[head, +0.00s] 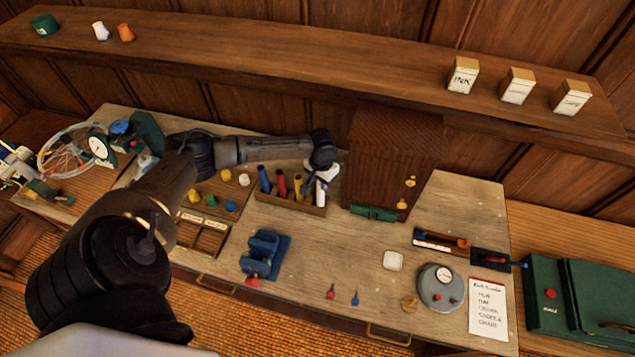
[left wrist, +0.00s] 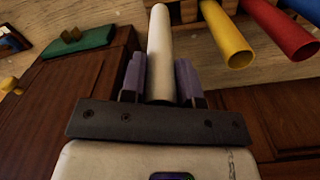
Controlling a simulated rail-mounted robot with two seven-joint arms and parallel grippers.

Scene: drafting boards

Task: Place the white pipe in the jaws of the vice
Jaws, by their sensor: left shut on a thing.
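My left gripper (head: 320,187) is at the right end of the wooden pipe rack, by the small cabinet. In the left wrist view its two fingers (left wrist: 161,78) are shut on the white pipe (left wrist: 160,45), which points away from the palm. In the head view the pipe is hard to tell from the pale gripper. I cannot tell whether its far end is clear of the rack (head: 290,204). The blue vice (head: 264,250) stands on the bench, in front and left of the gripper, with a red part at its near side. The pipe is apart from the vice.
Blue (head: 264,180), red (head: 281,185) and yellow (head: 299,187) pipes stand in the rack, close to the gripper. The brown cabinet (head: 392,160) rises just right, with a green object (head: 374,213) before it. Bench around the vice is mostly clear.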

